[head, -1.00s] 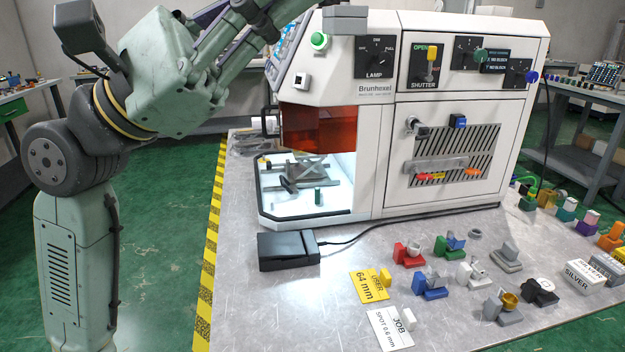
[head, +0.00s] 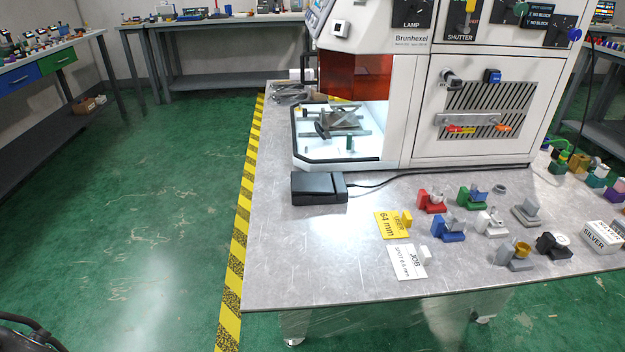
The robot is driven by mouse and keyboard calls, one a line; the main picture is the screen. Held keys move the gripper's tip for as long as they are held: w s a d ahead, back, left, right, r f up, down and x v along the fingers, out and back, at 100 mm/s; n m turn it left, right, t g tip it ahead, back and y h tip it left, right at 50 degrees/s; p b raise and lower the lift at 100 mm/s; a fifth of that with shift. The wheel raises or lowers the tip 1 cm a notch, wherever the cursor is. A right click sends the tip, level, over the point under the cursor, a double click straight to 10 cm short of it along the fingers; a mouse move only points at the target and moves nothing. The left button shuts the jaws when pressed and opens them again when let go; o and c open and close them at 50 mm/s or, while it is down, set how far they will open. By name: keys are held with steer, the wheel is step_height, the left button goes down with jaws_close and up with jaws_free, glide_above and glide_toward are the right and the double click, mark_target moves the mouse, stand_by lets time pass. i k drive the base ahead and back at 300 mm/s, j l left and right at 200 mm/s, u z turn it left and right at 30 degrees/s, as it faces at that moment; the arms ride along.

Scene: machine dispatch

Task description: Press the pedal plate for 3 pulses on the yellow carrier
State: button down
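The black pedal (head: 318,187) lies on the grey metal table in front of the white Brunhexel machine (head: 415,110), with a cable running off to the right. The machine's lit chamber (head: 312,150) stands behind it, with an orange window above a metal fixture (head: 343,122) and a small green piece (head: 349,143). A yellow card (head: 391,226) reading 64 mm has a small yellow block (head: 406,217) on it. I cannot tell which piece is the yellow carrier. My gripper is not in view.
Red (head: 431,201), green (head: 472,198), blue (head: 449,233) and other carriers stand right of the pedal. A white JOB card (head: 407,263) lies near the front edge. Yellow-black tape (head: 240,225) runs along the table's left side. Green floor is open at left.

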mark_target(302, 182)
steer(key=u, duration=1.65)
steer(key=k+l, duration=0.25)
steer(key=l, duration=0.15)
steer(key=k+l, duration=0.25)
steer(key=l, duration=0.15)
steer(key=k+l, duration=0.25)
steer(key=l, duration=0.15)
